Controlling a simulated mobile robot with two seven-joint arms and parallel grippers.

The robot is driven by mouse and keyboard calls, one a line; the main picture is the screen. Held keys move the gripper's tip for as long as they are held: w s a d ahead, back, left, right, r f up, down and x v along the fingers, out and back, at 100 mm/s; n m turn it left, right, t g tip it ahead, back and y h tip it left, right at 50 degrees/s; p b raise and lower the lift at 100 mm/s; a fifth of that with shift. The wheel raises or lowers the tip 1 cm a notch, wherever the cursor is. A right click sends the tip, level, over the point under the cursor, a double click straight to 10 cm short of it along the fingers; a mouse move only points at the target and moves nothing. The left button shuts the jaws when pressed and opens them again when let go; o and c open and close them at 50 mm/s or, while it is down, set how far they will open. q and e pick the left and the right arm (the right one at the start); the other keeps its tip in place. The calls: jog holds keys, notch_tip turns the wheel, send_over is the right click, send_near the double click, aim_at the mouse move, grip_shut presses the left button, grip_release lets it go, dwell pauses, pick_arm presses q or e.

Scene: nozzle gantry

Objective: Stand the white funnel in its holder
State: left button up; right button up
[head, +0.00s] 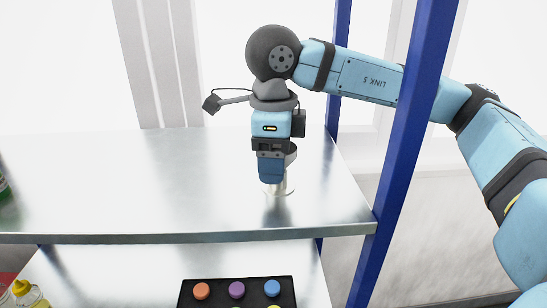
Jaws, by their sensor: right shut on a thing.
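My right gripper (272,178) points down over the upper metal shelf, near its right end. It is shut on a small pale thing (280,188), which looks like the white funnel. Only a pale, shiny lower part shows below the fingers; the rest is hidden by the gripper. This part is at or just above the shelf surface, and I cannot tell whether it touches. I cannot make out the holder as a separate thing. My left gripper is not in view.
The upper shelf (130,185) is mostly bare to the left of my gripper. A blue post (400,150) stands at the shelf's right end, in front of my right arm. Below are a black tray (216,299) with coloured caps and a yellow-capped bottle (28,293).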

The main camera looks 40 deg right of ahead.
jog(key=shift+f, duration=0.15)
jog(key=o, duration=0.6)
jog(key=shift+r+p, duration=2.75)
jog(key=shift+r, duration=2.85)
